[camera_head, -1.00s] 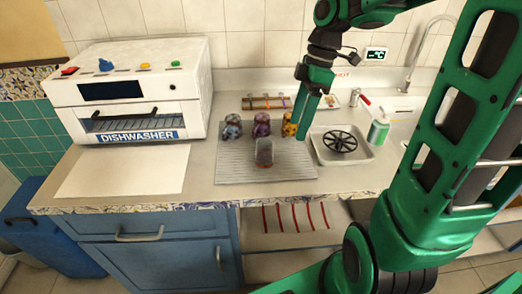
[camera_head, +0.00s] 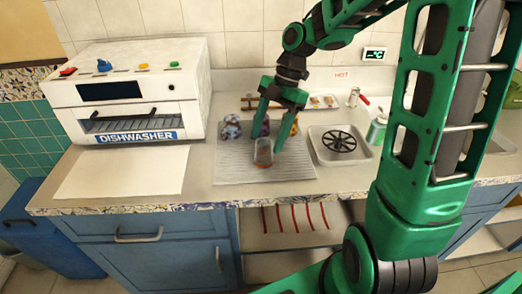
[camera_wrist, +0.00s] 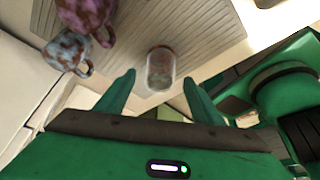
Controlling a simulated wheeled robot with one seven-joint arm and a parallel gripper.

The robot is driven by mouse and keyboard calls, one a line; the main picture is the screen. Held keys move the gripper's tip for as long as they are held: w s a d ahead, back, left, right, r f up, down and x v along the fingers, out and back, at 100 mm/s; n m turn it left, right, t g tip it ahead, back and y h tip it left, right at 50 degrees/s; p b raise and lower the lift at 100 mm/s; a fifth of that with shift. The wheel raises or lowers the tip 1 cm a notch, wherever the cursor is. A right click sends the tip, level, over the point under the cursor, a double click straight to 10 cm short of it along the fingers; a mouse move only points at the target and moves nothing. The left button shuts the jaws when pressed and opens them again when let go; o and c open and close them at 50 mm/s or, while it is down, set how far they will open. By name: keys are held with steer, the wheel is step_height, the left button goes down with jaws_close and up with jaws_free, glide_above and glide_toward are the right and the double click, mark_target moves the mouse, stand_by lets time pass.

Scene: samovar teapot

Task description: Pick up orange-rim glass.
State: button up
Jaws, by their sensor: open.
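The orange-rim glass (camera_head: 263,153) stands on the ribbed grey mat (camera_head: 231,170) near the mat's front part. It is clear with a reddish-orange tint. In the wrist view the glass (camera_wrist: 160,68) lies ahead of my gripper, between the lines of the two fingers and apart from both. My gripper (camera_head: 268,143) is open and empty. In the head view its green fingers come down from above on either side of the glass. In the wrist view my gripper (camera_wrist: 158,85) shows both fingertips clearly spread.
A blue-brown patterned mug (camera_head: 231,128) stands on the mat at the back left. A purple mug (camera_wrist: 88,18) and an orange one (camera_head: 295,127) are partly hidden behind my fingers. A white dishwasher (camera_head: 130,90) stands left.

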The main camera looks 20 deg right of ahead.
mark_target(266, 140)
steer(key=x, duration=0.4)
steer(key=shift+f, duration=0.1)
steer(key=c, duration=1.2)
steer(key=shift+o, duration=0.2)
steer(key=shift+r, duration=0.2)
